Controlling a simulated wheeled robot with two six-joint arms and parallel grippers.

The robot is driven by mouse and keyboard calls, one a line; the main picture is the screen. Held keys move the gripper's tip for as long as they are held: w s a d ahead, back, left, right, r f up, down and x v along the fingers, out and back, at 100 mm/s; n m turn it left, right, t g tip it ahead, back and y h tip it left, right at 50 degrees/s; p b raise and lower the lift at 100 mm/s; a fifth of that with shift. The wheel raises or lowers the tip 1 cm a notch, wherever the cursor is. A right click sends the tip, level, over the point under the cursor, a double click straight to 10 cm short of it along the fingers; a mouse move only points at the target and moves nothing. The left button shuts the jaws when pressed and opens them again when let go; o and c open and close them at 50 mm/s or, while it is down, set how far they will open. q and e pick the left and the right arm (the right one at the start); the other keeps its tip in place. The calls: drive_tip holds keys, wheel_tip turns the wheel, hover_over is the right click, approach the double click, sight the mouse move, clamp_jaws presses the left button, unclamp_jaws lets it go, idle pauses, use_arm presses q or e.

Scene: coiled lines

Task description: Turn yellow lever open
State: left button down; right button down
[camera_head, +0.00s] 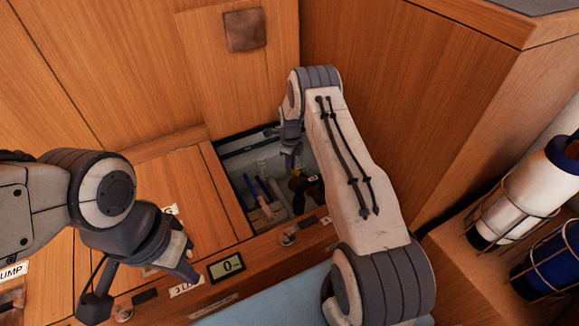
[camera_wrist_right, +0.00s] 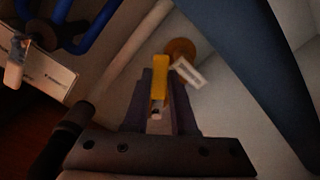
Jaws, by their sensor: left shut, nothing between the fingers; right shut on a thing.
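The yellow lever (camera_wrist_right: 160,76) shows in the right wrist view, standing between the two fingers of my right gripper (camera_wrist_right: 163,100), which is shut on it. A round brown-orange fitting (camera_wrist_right: 181,48) with a pale tag (camera_wrist_right: 188,73) sits just behind it. In the head view my right arm reaches down into the open floor compartment; its gripper (camera_head: 291,165) is small and dark there, and the lever is hard to make out. My left gripper (camera_head: 187,262) is shut and empty above the wooden panels at the left.
The compartment (camera_head: 234,171) holds blue hoses (camera_head: 255,192) and pale fittings; blue pipes (camera_wrist_right: 97,27) and a dark blue wall (camera_wrist_right: 235,60) lie close to the right gripper. A small display (camera_head: 226,265) reads 0. Caged bottles (camera_head: 522,192) stand at the right.

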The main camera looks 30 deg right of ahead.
drive_tip(key=shift+d, duration=0.1)
drive_tip(key=c, duration=0.7)
unclamp_jaws()
wheel_tip(320, 180, up, 10)
drive_tip(key=p, duration=0.5)
drive_tip(key=shift+r, duration=0.25)
